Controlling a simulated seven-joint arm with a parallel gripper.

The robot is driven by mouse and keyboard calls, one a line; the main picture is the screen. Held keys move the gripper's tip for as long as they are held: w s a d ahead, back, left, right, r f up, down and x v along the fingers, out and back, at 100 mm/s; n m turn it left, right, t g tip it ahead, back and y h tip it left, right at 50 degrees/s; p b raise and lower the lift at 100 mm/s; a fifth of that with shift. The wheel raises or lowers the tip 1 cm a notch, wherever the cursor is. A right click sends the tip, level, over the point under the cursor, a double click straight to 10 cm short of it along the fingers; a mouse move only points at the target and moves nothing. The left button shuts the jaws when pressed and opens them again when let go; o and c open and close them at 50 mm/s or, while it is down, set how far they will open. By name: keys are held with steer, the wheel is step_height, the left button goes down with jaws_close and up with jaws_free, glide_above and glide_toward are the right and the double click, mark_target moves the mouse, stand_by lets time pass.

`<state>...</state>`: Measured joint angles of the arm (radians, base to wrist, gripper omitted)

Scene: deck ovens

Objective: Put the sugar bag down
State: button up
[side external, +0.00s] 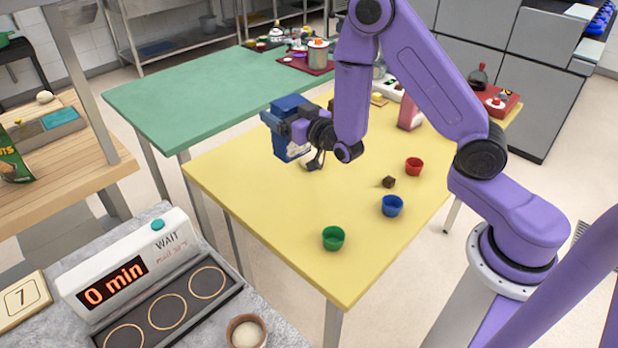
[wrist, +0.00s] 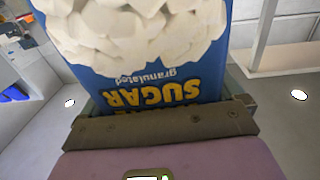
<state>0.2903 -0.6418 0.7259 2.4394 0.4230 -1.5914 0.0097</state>
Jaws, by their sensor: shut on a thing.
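The sugar bag (side external: 287,148) is blue with a white lower part and looks upright in the side external view. My gripper (side external: 288,126) is shut on it, reaching in from the right. The bag is at the far left part of the yellow table (side external: 290,225); whether its base touches the table I cannot tell. In the wrist view the sugar bag (wrist: 150,50) fills the upper middle, its "SUGAR granulated" print upside down, with my gripper (wrist: 160,122) across its edge. The gripper partly covers the bag.
A green cup (side external: 333,238), a blue cup (side external: 392,206), a red cup (side external: 414,166) and a small brown cube (side external: 389,182) stand on the yellow table. A pink item (side external: 409,115) stands farther back. The table's near left is clear. A green table (side external: 190,105) adjoins behind.

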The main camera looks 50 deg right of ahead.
steer(key=shift+s+f+m+h, duration=0.1)
steer(key=shift+f+m+h, duration=0.35)
steer(key=shift+h, duration=0.35)
steer(key=s+m+h, duration=0.1)
steer(key=s+d+f+m+g+h, duration=0.1)
steer(key=h, duration=0.1)
steer(key=m+h, duration=0.1)
steer(key=h, duration=0.1)
steer(key=shift+s+d+f+m+g, duration=0.15)
steer(key=shift+s+f+m+g, duration=0.1)
steer(key=shift+s+f+g, duration=0.15)
steer(key=s+f+m+g+h, duration=0.3)
steer(key=s+f+h, duration=0.2)
steer(key=f, duration=0.4)
steer(key=shift+s+d+m, duration=0.3)
steer(key=shift+d+m, duration=0.1)
steer(key=shift+d, duration=0.05)
steer(key=o, duration=1.6)
steer(key=shift+f, duration=0.15)
